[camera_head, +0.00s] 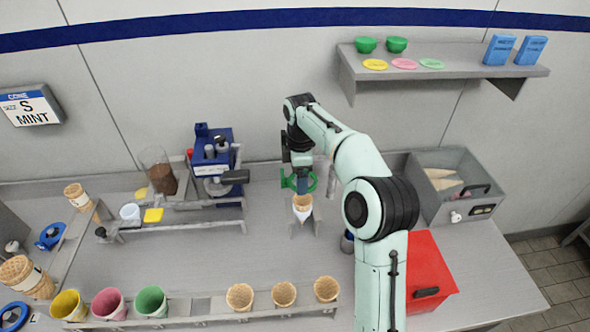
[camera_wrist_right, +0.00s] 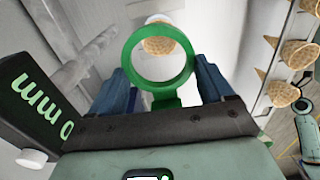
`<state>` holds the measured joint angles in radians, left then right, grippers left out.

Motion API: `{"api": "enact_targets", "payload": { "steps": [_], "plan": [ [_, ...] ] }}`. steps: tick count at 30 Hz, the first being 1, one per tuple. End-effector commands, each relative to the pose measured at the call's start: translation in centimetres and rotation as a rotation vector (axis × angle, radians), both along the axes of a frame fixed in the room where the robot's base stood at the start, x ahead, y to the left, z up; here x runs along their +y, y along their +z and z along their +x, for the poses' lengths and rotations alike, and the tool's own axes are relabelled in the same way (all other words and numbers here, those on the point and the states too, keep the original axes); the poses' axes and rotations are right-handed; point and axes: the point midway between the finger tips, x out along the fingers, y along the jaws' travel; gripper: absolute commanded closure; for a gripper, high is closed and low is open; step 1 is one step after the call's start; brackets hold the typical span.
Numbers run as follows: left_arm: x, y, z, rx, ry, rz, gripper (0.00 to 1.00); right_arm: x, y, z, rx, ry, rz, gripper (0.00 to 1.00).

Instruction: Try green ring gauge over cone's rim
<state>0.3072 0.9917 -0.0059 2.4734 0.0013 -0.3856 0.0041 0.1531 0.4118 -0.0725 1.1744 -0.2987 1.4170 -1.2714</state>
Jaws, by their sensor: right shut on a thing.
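A green ring gauge (camera_head: 287,182) is held by my right gripper (camera_head: 302,182), just behind and above a waffle cone (camera_head: 302,202) in a small stand (camera_head: 304,228). In the right wrist view my right gripper (camera_wrist_right: 164,88) has its blue fingers shut on the gauge's tab, and the ring (camera_wrist_right: 129,66) stands beyond them. The cone (camera_wrist_right: 157,44) shows through the upper part of the ring, off centre, its white sleeve reaching above it. The ring looks apart from the cone's rim, though the gap is hard to judge. My left gripper is not in view.
A front rack (camera_head: 211,307) holds several cones and coloured cups. A blue machine (camera_head: 212,160) stands left of the cone stand. A red box (camera_head: 430,272) and a grey bin (camera_head: 455,190) are at right. A wall sign (camera_head: 30,106) reads S MINT. The counter left of the stand is fairly clear.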

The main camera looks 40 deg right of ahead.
Motion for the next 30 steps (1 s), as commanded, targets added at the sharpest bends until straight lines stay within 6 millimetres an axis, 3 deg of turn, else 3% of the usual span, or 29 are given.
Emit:
{"api": "enact_targets", "payload": {
  "steps": [11, 30],
  "plan": [
    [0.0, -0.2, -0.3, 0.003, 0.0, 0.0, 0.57, -0.1, -0.6, -0.1, 0.0, 0.001, 0.001, 0.48],
    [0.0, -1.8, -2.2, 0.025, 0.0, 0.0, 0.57, -0.1, -5.4, -0.1, 0.001, 0.002, 0.002, 0.48]
  ]
}}
